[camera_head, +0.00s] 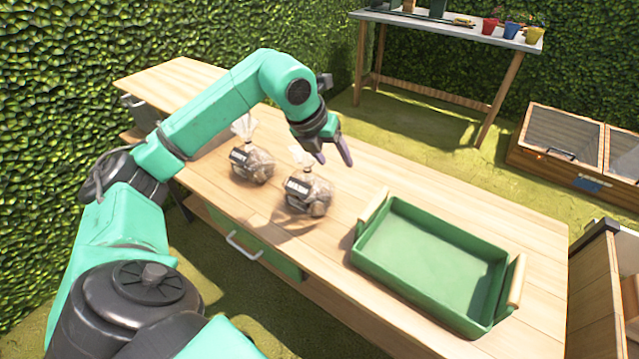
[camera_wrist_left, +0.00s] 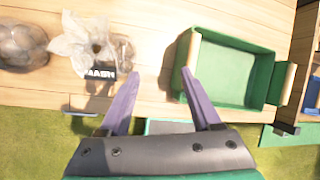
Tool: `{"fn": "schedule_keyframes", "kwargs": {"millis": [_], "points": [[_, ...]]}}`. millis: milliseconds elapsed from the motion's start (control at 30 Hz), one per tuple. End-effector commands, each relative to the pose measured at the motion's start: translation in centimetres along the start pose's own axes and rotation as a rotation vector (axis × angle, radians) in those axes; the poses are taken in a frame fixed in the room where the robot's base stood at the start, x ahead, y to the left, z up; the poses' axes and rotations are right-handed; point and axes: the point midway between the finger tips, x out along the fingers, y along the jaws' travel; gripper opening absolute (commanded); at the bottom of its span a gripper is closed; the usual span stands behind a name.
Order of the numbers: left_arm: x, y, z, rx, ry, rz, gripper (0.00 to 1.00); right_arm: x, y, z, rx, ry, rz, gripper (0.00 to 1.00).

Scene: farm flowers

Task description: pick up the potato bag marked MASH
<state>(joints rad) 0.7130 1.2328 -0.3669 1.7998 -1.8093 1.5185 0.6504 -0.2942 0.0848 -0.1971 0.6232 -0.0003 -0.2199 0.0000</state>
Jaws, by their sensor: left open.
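Two clear potato bags with dark labels stand on the wooden table. One bag (camera_head: 252,166) is on the left, and the other bag (camera_head: 307,191) is closer to the green tray. My left gripper (camera_head: 337,157) is open and empty, above the table behind and right of the nearer bag. My right gripper is out of view.
The empty green tray (camera_head: 364,262) with wooden handles stands right of the bags; it also shows in the left wrist view (camera_wrist_left: 188,55). The table (camera_head: 385,173) is bare behind the tray. A potting bench (camera_head: 440,27) with coloured pots stands farther back.

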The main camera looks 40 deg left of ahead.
Motion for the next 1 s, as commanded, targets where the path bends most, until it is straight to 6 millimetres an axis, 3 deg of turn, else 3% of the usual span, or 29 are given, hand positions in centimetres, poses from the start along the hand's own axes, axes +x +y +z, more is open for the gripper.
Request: {"fn": "schedule_keyframes", "kwargs": {"millis": [33,100,167,500,867,1000], "points": [[-1.4,3.4,0.7,-0.039,-0.010,0.132,0.65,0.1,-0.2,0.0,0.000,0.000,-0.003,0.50],[-2.7,6.4,0.9,-0.085,-0.011,0.250,0.65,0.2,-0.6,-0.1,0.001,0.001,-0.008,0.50],[-2.9,7.6,0.9,-0.105,-0.008,0.293,0.65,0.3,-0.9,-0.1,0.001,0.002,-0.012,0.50],[4.5,9.9,0.8,-0.105,-0.002,0.297,0.65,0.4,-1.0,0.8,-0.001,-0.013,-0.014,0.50],[10.0,11.5,1.2,-0.103,-0.003,0.294,0.65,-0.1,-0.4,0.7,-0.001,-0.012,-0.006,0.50],[10.7,11.7,1.2,-0.101,-0.004,0.294,0.65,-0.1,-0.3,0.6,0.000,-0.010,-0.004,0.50]]}}
